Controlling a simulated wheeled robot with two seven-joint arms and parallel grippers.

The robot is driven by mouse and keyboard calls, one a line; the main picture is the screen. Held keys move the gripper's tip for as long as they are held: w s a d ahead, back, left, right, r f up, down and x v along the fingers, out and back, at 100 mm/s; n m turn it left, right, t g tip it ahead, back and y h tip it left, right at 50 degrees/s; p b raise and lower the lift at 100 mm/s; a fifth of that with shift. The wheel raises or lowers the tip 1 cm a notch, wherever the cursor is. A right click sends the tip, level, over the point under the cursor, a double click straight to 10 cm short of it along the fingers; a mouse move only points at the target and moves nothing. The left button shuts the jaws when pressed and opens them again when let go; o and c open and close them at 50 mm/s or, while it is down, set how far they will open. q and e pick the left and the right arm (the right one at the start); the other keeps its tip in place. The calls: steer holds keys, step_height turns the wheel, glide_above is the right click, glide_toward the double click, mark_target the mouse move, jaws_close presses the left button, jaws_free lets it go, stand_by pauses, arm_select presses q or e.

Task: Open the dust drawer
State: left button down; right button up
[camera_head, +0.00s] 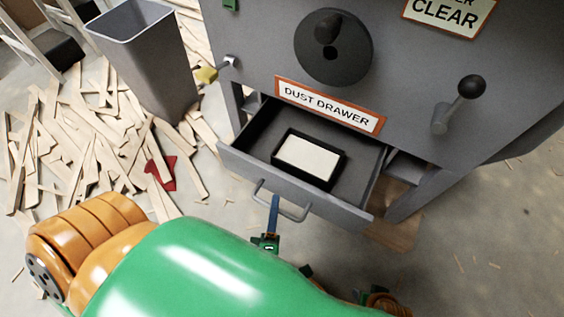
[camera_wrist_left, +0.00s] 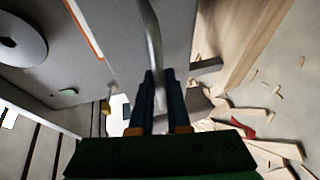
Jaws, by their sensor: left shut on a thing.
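The dust drawer (camera_head: 238,162) is a grey drawer low in the grey machine, under an orange-edged "DUST DRAWER" label (camera_head: 330,104). It stands pulled out, with its inside showing. A black tray with a pale block (camera_head: 308,160) sits inside it. The bar handle (camera_head: 293,217) is on the drawer's front. My left gripper (camera_head: 273,208) is shut on this handle near its left part. In the left wrist view the blue fingers (camera_wrist_left: 159,78) are on either side of the metal bar (camera_wrist_left: 152,35). I do not see my right gripper.
The machine (camera_head: 420,75) carries a round black dial (camera_head: 333,47) and a black-knobbed lever (camera_head: 462,100). A grey bin (camera_head: 150,60) stands at the left among scattered wood strips (camera_head: 75,140) and a red scrap (camera_head: 161,172). The floor at the lower right is mostly clear.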

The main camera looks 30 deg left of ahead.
arm_select(q)
steer(key=shift+s, duration=0.5)
steer(key=c, duration=0.9)
jaws_free()
steer(key=shift+d, duration=0.1)
